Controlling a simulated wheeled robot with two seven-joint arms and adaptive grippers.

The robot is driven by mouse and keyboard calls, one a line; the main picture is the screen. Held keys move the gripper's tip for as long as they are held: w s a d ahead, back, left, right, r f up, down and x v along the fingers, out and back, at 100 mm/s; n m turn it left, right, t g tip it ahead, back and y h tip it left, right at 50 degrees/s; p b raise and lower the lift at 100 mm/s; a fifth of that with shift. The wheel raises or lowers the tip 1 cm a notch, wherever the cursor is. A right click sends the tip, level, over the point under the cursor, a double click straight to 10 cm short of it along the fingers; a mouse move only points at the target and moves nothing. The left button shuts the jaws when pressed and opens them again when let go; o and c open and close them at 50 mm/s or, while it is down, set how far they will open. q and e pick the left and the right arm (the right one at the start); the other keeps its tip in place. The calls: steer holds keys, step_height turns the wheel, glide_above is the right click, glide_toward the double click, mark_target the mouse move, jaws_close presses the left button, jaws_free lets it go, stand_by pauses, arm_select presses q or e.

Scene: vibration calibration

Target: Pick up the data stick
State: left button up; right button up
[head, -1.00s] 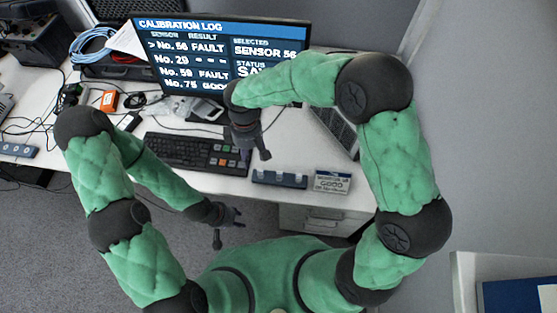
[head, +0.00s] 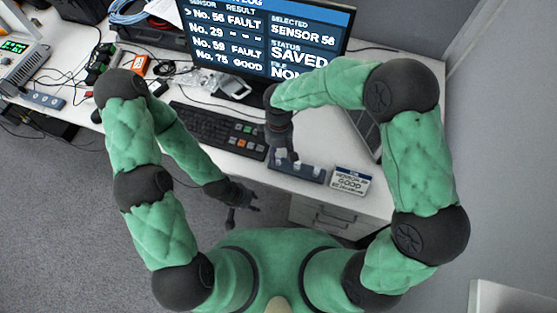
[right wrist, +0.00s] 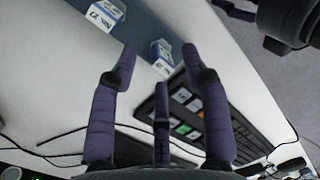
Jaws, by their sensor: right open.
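I cannot pick out the data stick for sure in either view. My right gripper (head: 284,150) is open and empty, just behind a blue rack (head: 310,174) at the desk's front edge. In the right wrist view its spread fingers (right wrist: 160,58) point towards the rack (right wrist: 148,22), which holds small white labelled blocks. One block, marked No. 27 (right wrist: 104,14), is at the left; another (right wrist: 162,50) shows between the fingertips. My left gripper (head: 244,214) looks open and empty, in front of the desk and over the floor.
A keyboard (head: 212,130) lies left of the rack, and a small GOOD sign (head: 350,181) stands right of it. A monitor (head: 265,40) stands behind. Cables and an orange box (head: 137,66) clutter the left of the desk. A wall is at the right.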

steer(key=shift+s+f, duration=0.2)
steer(key=shift+f, duration=0.7)
steer(key=c, duration=0.9)
steer(key=shift+c, duration=0.2)
steer(key=shift+s+r, duration=0.1)
steer(key=shift+r+p, duration=0.65)
steer(key=shift+r, duration=0.2)
jaws_close()
steer(key=s+a+r+p, duration=0.7)
steer(key=s+r+p, duration=0.3)
steer(key=s+r, duration=0.1)
steer(key=shift+s+a+r, duration=0.25)
steer(key=shift+a+r, duration=0.05)
steer(key=shift+a, duration=0.1)
steer(key=shift+r, duration=0.1)
